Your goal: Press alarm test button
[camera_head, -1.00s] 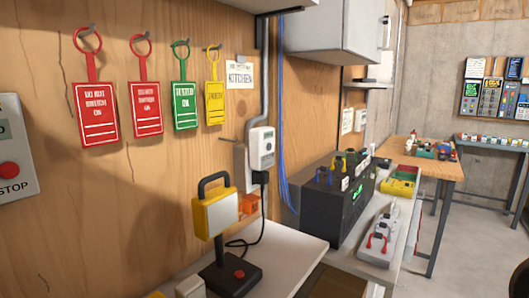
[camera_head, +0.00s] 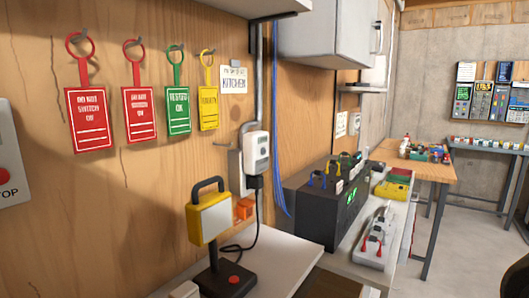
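No button marked as an alarm test shows readably in this view. A red round button (camera_head: 5,174) is cut by the left edge, on a grey wall panel (camera_head: 14,135); the letters "TOP" show under it. Another small red button (camera_head: 234,280) sits on the black base of a yellow work lamp (camera_head: 203,221) on a white shelf. Panels with small displays hang on the far right wall, such as a grey one with a lit display (camera_head: 484,90); their labels are too small to read. My gripper is not in view.
Red, green and yellow tags hang on the wooden wall, such as the green tag (camera_head: 177,110). A black box (camera_head: 322,212) and a power strip (camera_head: 375,240) stand on the shelf. A wooden table (camera_head: 432,172) stands beyond.

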